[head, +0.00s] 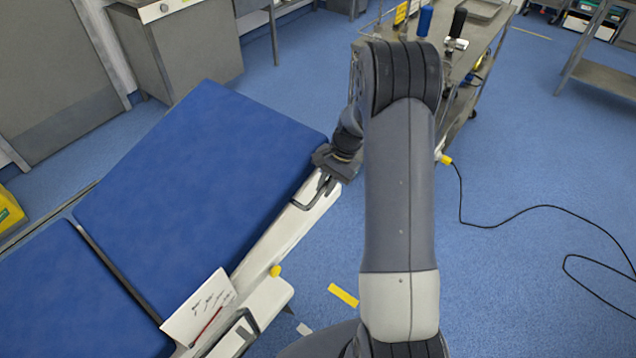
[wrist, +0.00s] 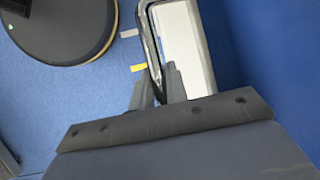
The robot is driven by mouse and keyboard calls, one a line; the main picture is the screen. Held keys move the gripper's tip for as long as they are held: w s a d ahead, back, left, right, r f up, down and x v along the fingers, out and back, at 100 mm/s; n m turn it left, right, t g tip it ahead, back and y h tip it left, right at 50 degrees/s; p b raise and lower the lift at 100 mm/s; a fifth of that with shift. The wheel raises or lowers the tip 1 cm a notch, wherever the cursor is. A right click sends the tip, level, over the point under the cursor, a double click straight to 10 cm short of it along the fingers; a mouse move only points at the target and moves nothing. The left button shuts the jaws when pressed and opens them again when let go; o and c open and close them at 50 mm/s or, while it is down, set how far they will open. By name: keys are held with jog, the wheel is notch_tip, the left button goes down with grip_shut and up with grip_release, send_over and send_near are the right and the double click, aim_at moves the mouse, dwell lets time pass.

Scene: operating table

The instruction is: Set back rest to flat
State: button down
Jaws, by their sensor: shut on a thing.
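The back rest (head: 195,165) is a blue padded section of the operating table in the head view, and it looks tilted up from the seat section (head: 60,300). A pale side rail with a metal handle (head: 313,192) runs along its right edge. My gripper (head: 330,168) is at the upper right corner of the back rest. In the wrist view, the fingers of my gripper (wrist: 158,88) are closed around the metal handle (wrist: 150,50) beside the white side panel (wrist: 185,50). The fingertips are partly hidden in the head view.
A metal trolley (head: 480,50) with tools stands behind my arm. A grey cabinet (head: 185,50) stands beyond the table. A black cable (head: 520,212) lies on the floor at right. A white card (head: 200,308) is at the table's near side. Blue floor at right is mostly free.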

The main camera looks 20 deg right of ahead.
notch_tip(320, 180, down, 14)
jog(key=w+d+g+y+b, duration=0.1)
jog(key=y+b, duration=0.1)
jog(key=b, duration=0.4)
jog(key=shift+d+r+g, duration=0.2)
jog(key=shift+d+g, duration=0.1)
jog(key=shift+d, duration=0.1)
jog(key=shift+f, duration=0.15)
jog(key=c, duration=1.7)
grip_release()
jog(key=shift+o, duration=1.5)
jog(key=shift+w, duration=0.1)
